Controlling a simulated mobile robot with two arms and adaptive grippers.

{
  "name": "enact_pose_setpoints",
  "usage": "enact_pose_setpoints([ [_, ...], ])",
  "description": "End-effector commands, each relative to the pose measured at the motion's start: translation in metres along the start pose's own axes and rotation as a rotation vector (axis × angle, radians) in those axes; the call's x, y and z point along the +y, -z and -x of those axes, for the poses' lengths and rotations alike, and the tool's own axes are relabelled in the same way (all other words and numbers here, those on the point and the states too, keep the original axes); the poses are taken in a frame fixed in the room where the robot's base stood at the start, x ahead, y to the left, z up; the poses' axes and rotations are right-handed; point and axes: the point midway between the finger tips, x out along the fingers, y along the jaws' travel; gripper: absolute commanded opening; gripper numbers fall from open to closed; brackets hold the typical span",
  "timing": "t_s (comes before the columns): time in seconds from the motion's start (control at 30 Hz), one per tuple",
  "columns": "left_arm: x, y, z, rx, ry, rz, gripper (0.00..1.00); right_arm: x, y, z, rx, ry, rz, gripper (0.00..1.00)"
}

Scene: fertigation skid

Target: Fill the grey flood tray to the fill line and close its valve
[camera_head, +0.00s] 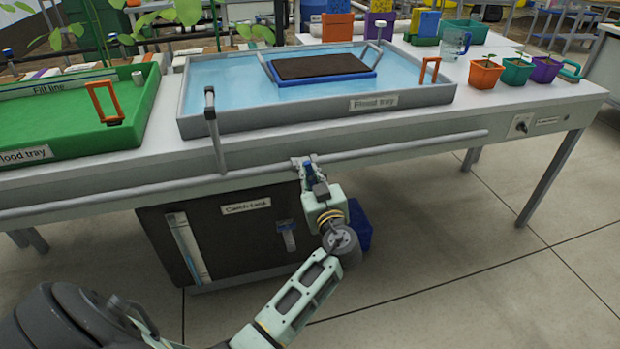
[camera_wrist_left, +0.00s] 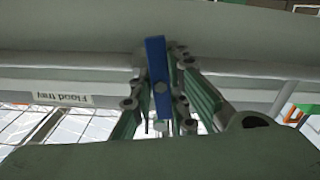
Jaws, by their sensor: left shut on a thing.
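The grey flood tray (camera_head: 200,124) stands on the bench with light blue water across its floor. A blue-rimmed tray of dark soil (camera_head: 322,68) sits in it. I cannot make out a fill line on the grey tray. My left gripper (camera_head: 307,164) is at the grey pipe along the bench front, below the tray. It is shut on a blue valve handle (camera_wrist_left: 157,70), which stands between its fingers in the left wrist view. The fingers hide part of the handle in the head view. My right gripper is not in view.
A green flood tray (camera_head: 130,125) marked "Fill line" is on the left. A dark catch tank (camera_head: 230,235) stands under the bench. Potted seedlings (camera_head: 485,76) and a clear jug (camera_head: 454,44) are at the right. The floor at the right is clear.

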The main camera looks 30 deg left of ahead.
Motion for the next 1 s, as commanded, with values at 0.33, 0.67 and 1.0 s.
enact_pose_setpoints([
  [0.33,-0.003,-0.003,0.0,-0.006,0.009,-0.16,0.0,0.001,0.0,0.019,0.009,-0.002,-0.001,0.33],
  [0.67,-0.003,-0.003,0.0,-0.006,0.01,-0.194,0.0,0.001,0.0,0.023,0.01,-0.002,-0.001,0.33],
  [1.0,-0.003,-0.003,0.0,-0.005,0.009,-0.194,0.24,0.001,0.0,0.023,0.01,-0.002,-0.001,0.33],
])
